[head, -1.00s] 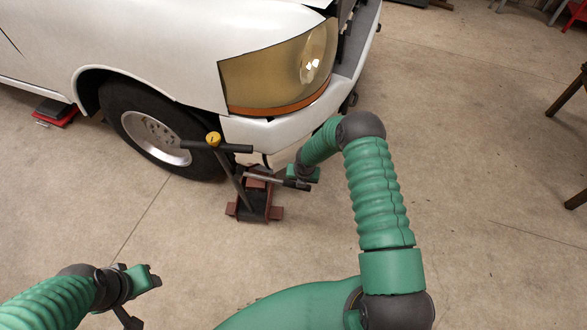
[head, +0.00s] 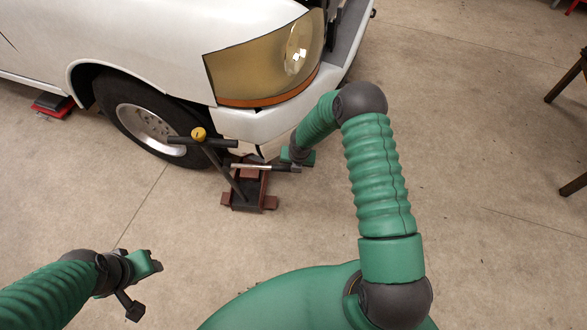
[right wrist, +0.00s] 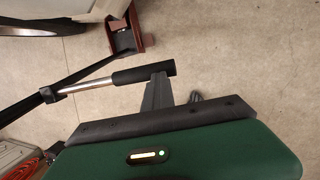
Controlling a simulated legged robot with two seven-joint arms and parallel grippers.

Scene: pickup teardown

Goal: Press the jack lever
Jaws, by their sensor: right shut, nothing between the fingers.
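The jack (head: 256,204) has a red-brown base and stands on the floor by the truck's front wheel and bumper. A dark T-handled post with a yellow knob (head: 199,134) leans up from it. The jack lever (head: 252,167) is a silver rod with a black grip, sticking out to the right. The right wrist view shows its rod (right wrist: 88,85) and black grip (right wrist: 140,75). My right gripper (head: 296,163) is at the grip end; in the wrist view its shut fingers (right wrist: 160,93) overlap the grip, and contact is unclear. My left gripper (head: 148,266) is far from the jack, its jaws unclear.
The white truck (head: 150,38) with its headlight (head: 265,65) and front wheel (head: 150,125) stands behind the jack. A red object (head: 55,106) lies by the truck's side. A dark-legged stand (head: 568,80) is at the right edge. The floor between is clear.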

